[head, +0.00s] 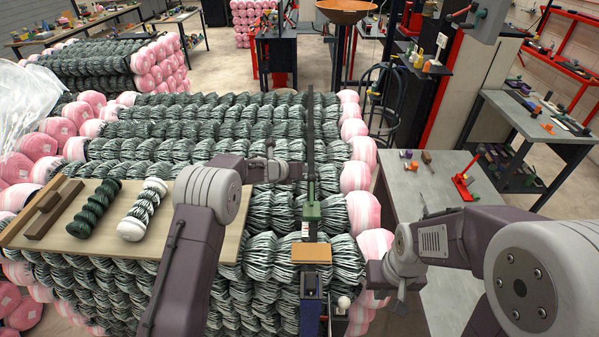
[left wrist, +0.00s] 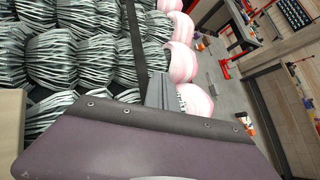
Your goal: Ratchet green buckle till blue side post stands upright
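The green buckle (head: 312,211) sits on a dark strap (head: 310,130) that runs over the stacked mesh rolls; the strap also shows in the left wrist view (left wrist: 134,40). The blue side post (head: 310,316) is at the bottom edge of the head view, partly cut off, and I cannot tell its tilt. My left gripper (head: 292,170) is above the rolls, just left of the strap and beyond the buckle. Its grey fingers (left wrist: 160,90) show partly in the wrist view, with nothing visibly held. My right gripper (head: 401,306) is low, right of the post and apart from the buckle.
An orange block (head: 311,253) lies between buckle and post, with a white knob (head: 344,302) beside the post. A board (head: 140,243) at the left bears wooden blocks and two small rolls. A grey workbench (head: 425,190) with tools stands at the right.

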